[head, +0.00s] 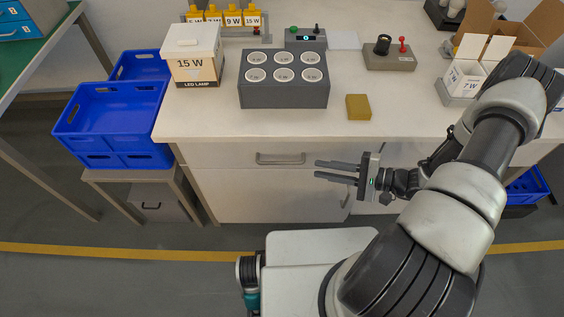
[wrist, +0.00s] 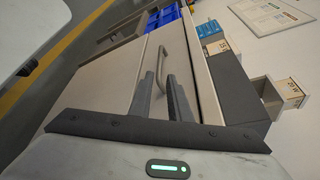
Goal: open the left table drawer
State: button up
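The left table drawer (head: 230,155) is a pale front just under the worktop, and it looks closed. Its grey bar handle (head: 280,160) is in the middle of the front. The handle (wrist: 161,68) also shows in the wrist view, just beyond the fingertips. My gripper (head: 317,168) is to the right of the handle in the head view, with its fingers pointing left. The two dark fingers (wrist: 158,80) have a gap between them and nothing in it. I see no contact between the fingers and the handle.
On the worktop (head: 210,123) stand a grey block with round sockets (head: 283,95), a lamp box (head: 193,60) and a yellow block (head: 358,107). Blue crates (head: 115,120) stand at the left. A cabinet front (head: 250,200) lies below the drawer. Floor in front of it is partly clear.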

aim_at(282, 162)
jog(key=x, duration=1.3)
jog(key=shift+a, duration=0.3)
jog(key=shift+c, duration=0.4)
grip_shut()
